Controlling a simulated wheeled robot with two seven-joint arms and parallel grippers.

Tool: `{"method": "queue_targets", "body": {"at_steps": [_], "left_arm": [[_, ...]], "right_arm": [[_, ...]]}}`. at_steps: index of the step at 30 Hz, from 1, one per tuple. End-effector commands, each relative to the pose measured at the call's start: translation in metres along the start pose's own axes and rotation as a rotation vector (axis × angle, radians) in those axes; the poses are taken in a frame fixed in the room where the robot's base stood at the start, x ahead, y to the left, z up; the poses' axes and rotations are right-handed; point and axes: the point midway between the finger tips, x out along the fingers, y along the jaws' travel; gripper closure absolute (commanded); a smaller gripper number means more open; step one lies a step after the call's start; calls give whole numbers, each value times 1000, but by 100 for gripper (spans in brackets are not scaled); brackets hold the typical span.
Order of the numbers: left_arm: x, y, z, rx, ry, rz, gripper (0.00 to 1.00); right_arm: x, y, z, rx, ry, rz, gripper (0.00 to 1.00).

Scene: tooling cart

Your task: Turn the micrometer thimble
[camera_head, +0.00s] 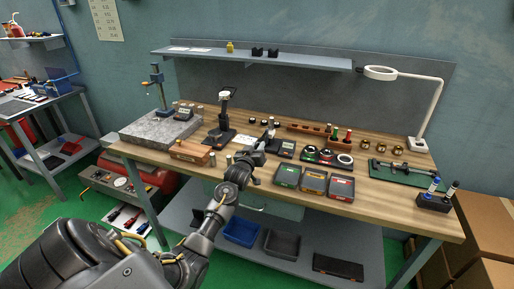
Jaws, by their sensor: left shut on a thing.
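My left arm reaches up from the lower left to the front middle of the wooden bench. My left gripper (261,147) is shut at the micrometer (269,130), a small dark and metal tool standing on the bench top. The jaws appear closed around its thimble, which they mostly hide. At this size I cannot read the thimble's scale or angle. My right gripper is not in view.
A dark gauge stand (221,128) stands left of the gripper, with a granite plate (150,130) beyond it. Three coloured cases (314,182) lie close on the right. A magnifier lamp (432,105) stands at the back right.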

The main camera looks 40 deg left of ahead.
Motion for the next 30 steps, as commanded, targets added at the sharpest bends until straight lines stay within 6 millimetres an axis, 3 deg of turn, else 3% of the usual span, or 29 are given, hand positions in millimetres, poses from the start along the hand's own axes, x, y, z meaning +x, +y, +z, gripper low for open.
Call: {"method": "queue_targets", "body": {"at_steps": [5, 6, 7, 19, 30], "left_arm": [[0, 0, 0, 0, 0, 0, 100], [0, 0, 0, -1, 0, 0, 75], [0, 0, 0, -1, 0, 0, 73], [-10, 0, 2, -1, 0, 1, 73], [-78, -1, 2, -1, 0, 0, 73]], "right_arm": [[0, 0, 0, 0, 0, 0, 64], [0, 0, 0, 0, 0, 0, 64], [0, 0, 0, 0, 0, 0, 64], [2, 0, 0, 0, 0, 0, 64], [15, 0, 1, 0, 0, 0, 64]]}}
